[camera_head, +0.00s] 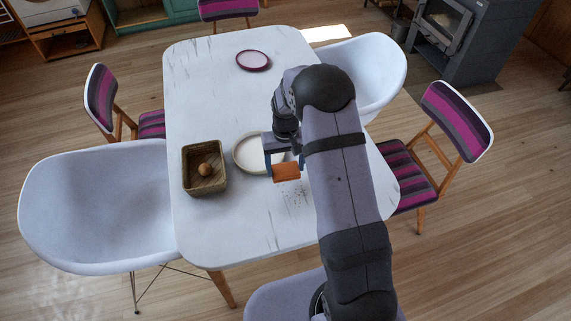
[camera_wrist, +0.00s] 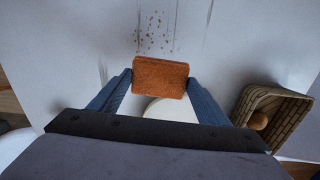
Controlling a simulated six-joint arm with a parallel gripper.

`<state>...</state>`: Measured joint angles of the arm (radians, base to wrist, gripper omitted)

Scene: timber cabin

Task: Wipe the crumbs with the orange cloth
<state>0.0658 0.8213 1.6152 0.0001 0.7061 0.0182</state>
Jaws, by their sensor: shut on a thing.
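The orange cloth (camera_head: 287,172) is a small block-like pad held in my gripper (camera_head: 285,168) above the white table. In the wrist view the orange cloth (camera_wrist: 160,77) sits between the two blue fingers of my gripper (camera_wrist: 160,82), which are shut on its sides. The crumbs (camera_head: 294,197) are small dark specks on the table, just in front of the cloth in the head view. In the wrist view the crumbs (camera_wrist: 156,33) lie beyond the cloth, apart from it. I cannot tell exactly how high the cloth is.
A white plate (camera_head: 243,157) is beside and partly behind my gripper. A wicker basket (camera_head: 188,178) holding a round brown thing (camera_head: 206,169) stands to its left. A purple-rimmed plate (camera_head: 253,60) is at the far end. Chairs surround the white table (camera_head: 215,230); its front left is clear.

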